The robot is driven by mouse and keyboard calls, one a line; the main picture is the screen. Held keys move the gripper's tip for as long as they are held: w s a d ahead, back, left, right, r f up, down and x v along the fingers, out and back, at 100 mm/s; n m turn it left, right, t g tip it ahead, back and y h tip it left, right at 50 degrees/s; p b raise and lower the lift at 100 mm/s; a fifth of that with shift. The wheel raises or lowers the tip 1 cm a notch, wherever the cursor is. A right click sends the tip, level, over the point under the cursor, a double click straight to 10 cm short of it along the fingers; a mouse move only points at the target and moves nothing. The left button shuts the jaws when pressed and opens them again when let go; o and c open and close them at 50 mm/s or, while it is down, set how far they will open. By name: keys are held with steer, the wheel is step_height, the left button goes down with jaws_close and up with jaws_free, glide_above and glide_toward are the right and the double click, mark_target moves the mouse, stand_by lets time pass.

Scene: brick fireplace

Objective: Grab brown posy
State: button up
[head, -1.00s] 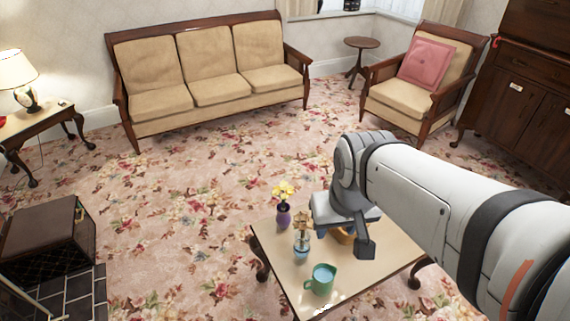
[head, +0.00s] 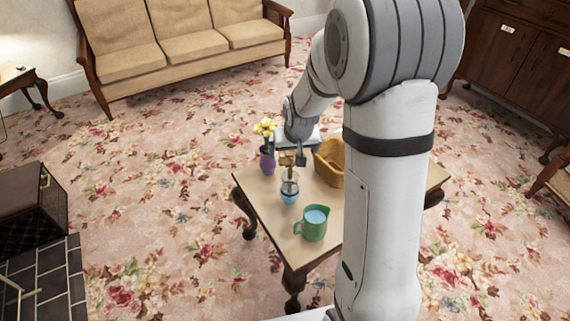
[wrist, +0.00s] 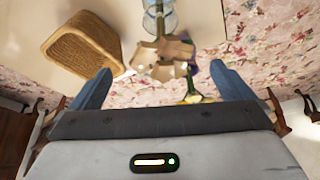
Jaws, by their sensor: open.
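The brown posy (head: 287,160) stands upright in a small blue vase (head: 289,195) on the low table (head: 265,212). In the wrist view the brown posy (wrist: 152,52) lies between the fingertips, with its blue vase (wrist: 160,20) at the top. My gripper (head: 301,158) is over the table's far side, close to the flower head. In the wrist view my gripper (wrist: 160,72) has its fingers wide apart with nothing clamped. Whether a finger touches the petals I cannot tell.
A purple vase (head: 267,160) with yellow flowers (head: 264,127) stands close to the posy. A green pitcher (head: 312,225) is in front, and a wicker basket (head: 328,163) is to the right. My arm hides part of the table. A sofa (head: 165,50) stands behind.

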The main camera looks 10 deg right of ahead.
mark_target(291, 161)
steer(key=b+x, duration=0.1)
steer(key=x, duration=0.6)
steer(key=shift+s+a+f, duration=0.1)
steer(key=shift+a+f, duration=0.05)
steer(key=shift+c, duration=0.2)
steer(key=c, duration=1)
